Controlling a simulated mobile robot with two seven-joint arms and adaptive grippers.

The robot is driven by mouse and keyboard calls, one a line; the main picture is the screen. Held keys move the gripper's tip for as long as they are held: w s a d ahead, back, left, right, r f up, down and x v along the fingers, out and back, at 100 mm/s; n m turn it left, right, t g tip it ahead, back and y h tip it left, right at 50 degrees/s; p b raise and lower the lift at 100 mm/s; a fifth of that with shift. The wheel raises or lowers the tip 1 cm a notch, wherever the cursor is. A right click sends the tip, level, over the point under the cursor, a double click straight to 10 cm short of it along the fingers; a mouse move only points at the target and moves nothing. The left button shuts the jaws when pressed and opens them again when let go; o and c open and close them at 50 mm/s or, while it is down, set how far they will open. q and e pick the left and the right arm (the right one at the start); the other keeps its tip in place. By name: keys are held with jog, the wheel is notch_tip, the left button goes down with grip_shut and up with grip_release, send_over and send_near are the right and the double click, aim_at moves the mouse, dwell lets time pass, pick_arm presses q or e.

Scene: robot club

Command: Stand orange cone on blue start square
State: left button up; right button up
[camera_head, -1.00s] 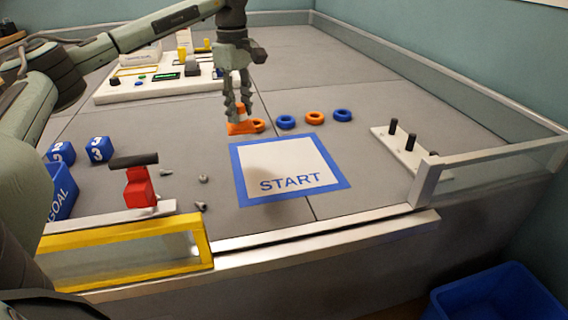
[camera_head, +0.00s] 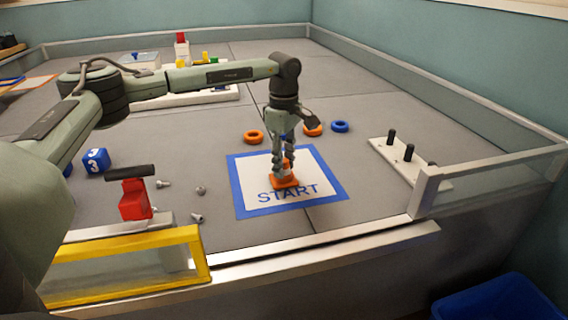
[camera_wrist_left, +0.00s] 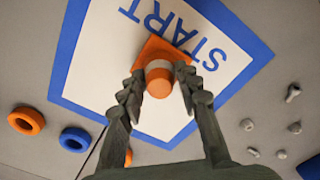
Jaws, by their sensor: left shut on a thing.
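The orange cone (camera_head: 285,183) with a white band is upright, its square base over the white inside of the blue-bordered start square (camera_head: 237,190). I cannot tell whether the base touches the mat or hovers just above it. My left gripper (camera_head: 284,167) comes down from above and is shut on the cone. In the left wrist view the cone (camera_wrist_left: 158,83) sits between the two fingers (camera_wrist_left: 158,75), and the start square (camera_wrist_left: 68,45) lies beneath it, around the START lettering. My right gripper is not in view.
Orange rings (camera_head: 254,137) and a blue ring (camera_head: 340,126) lie behind the square. A pegged white board (camera_head: 400,160) is at right. A red block with a black bar (camera_head: 134,200), loose bolts (camera_head: 197,217) and a yellow-framed barrier (camera_head: 130,265) are at left and front.

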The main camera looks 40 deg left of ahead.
aim_at(284, 160)
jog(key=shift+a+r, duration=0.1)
pick_arm(q)
jog(key=shift+f, duration=0.15)
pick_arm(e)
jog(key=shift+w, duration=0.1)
pick_arm(q)
jog(key=o, duration=1.2)
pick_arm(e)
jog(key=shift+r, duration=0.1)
pick_arm(q)
notch_tip(284, 160, up, 12)
jog(key=shift+p, duration=0.45)
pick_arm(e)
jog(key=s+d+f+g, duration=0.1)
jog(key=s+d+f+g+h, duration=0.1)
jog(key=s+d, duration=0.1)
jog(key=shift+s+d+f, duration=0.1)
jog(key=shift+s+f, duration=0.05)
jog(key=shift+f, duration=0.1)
